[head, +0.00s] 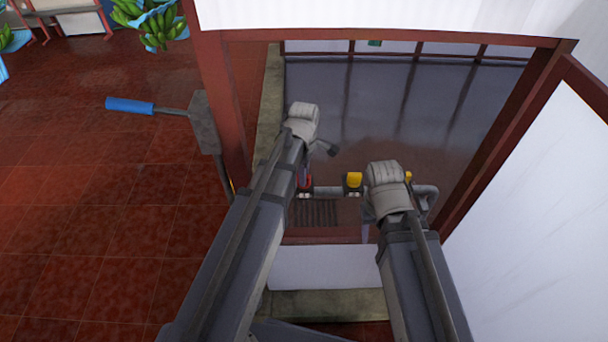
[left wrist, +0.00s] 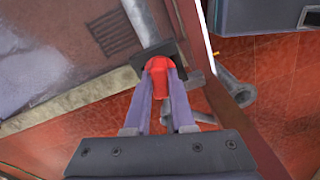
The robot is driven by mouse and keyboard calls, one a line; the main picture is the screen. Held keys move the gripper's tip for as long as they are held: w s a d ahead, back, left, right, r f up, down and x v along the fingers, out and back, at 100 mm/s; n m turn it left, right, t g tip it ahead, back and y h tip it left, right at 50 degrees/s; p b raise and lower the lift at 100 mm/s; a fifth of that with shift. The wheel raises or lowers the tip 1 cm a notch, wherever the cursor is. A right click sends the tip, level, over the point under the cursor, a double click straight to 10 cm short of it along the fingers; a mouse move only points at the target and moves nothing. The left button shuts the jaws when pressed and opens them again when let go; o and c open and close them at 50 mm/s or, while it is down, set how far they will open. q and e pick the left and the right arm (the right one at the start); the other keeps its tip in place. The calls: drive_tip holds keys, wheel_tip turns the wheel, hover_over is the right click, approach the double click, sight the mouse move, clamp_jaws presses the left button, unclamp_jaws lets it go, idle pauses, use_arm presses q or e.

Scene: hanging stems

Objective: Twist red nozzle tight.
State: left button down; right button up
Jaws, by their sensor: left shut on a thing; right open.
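The red nozzle (left wrist: 157,76) sits between the two fingers of my left gripper (left wrist: 160,92) in the left wrist view. The fingers are shut on it, and a dark square part lies just beyond its top. In the head view, my left gripper (head: 305,180) shows as a small patch of red and purple beside the grey pipe (head: 327,190). My left forearm hides most of it. My right gripper (head: 386,190) is at the right part of the pipe. Its fingers are hidden behind my wrist.
Yellow parts (head: 354,180) sit on the pipe between my arms. A floor grate (head: 314,213) lies below it. A red door frame (head: 220,100) and a white panel (head: 540,215) bound the opening. A blue-handled tool (head: 130,106) stands at left.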

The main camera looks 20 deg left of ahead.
use_arm(q)
drive_tip(key=n, duration=0.4)
drive_tip(key=shift+n, duration=0.4)
drive_tip(key=shift+c, duration=1.2)
unclamp_jaws()
drive_tip(key=shift+r, duration=0.1)
wheel_tip(320, 180, up, 8)
drive_tip(key=p, duration=0.8)
drive_tip(key=shift+r+p, duration=0.2)
drive_tip(key=shift+p, duration=0.1)
